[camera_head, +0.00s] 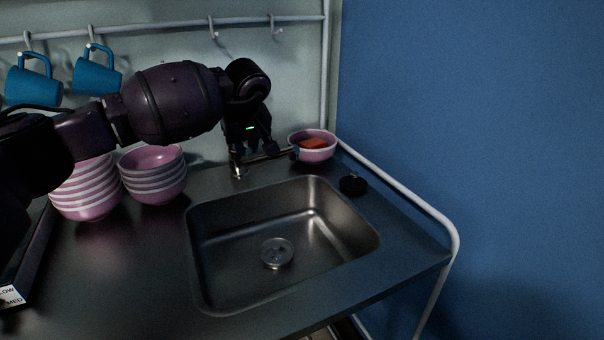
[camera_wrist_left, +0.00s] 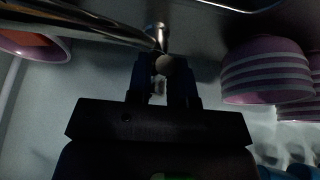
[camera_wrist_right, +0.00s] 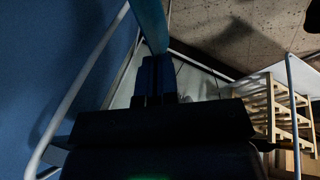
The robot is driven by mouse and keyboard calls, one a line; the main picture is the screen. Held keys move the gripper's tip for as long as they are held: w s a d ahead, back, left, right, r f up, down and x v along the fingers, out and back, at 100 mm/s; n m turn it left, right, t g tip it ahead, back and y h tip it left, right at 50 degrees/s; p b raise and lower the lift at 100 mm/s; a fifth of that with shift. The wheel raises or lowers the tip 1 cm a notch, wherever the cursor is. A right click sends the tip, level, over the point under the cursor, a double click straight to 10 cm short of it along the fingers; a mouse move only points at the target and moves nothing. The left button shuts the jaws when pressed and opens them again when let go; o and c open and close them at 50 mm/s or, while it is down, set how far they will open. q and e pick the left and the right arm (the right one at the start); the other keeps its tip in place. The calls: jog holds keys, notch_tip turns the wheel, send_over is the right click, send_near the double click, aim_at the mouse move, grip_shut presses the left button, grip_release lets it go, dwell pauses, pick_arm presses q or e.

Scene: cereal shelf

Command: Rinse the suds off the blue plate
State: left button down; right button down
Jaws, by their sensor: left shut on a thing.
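My left gripper (camera_head: 252,150) is at the faucet behind the sink, fingers pointing down. In the left wrist view its fingers (camera_wrist_left: 163,75) are shut around a small rounded knob (camera_wrist_left: 164,64) on the metal faucet (camera_wrist_left: 90,18). The faucet spout (camera_head: 265,157) shows partly behind the gripper in the head view; no water stream is visible. The sink basin (camera_head: 225,262) has no plate in it. In the right wrist view, my right gripper (camera_wrist_right: 155,62) is shut on the blue plate (camera_wrist_right: 150,22), seen edge-on. Its faces and any suds cannot be made out. The right gripper is outside the head view.
Stacked pink-striped bowls (camera_head: 152,178) stand left of the sink. A pink bowl (camera_head: 325,148) with an orange-red item stands behind it, near a black round object (camera_head: 353,184). A white rail (camera_head: 400,199) edges the right side. Blue mugs (camera_head: 97,75) hang above. A wooden rack (camera_wrist_right: 283,115) stands low.

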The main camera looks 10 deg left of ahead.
pick_arm(q)
jog(key=c, duration=1)
grip_release()
jog(key=shift+f, duration=0.25)
jog(key=shift+r, duration=0.1)
jog(key=shift+p+v, duration=0.35)
jog(key=shift+v, duration=0.6)
pick_arm(e)
jog(key=shift+w+r, duration=0.2)
jog(key=shift+r, duration=0.55)
pick_arm(q)
jog(key=shift+p+v, duration=1.15)
jog(key=shift+v, duration=1.55)
pick_arm(e)
jog(key=shift+t, duration=0.5)
jog(key=shift+w+r, duration=0.2)
jog(key=shift+r, duration=1)
jog(key=shift+w+r, duration=0.2)
jog(key=shift+r, duration=1)
jog(key=shift+f, duration=0.1)
jog(key=shift+s, duration=0.1)
